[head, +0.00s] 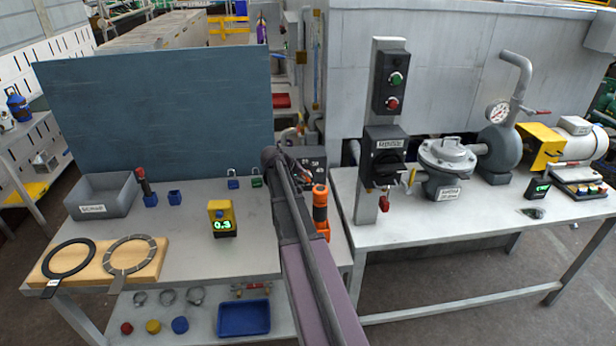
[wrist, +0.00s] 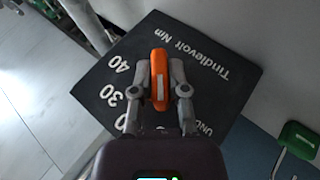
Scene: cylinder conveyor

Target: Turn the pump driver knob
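In the wrist view, an orange knob (wrist: 159,75) with a white line stands on a dark dial panel (wrist: 215,55) marked 40, 30 and "Tindlevolt Nm". My gripper (wrist: 161,80) has one finger on each side of the knob, and both appear to touch it. The knob's white line runs nearly along the fingers. Part of the dial's lettering is hidden by my gripper. In the head view, the dark panel (head: 320,160) shows behind the end of my arm, which hides most of the knob and fingers.
An orange and black tool (head: 320,208) stands close right of my arm. A blue and a green padlock (head: 256,181) are left of it; a green one (wrist: 298,140) shows in the wrist view. A switch post (head: 378,215) and pump (head: 448,165) stand on the right bench.

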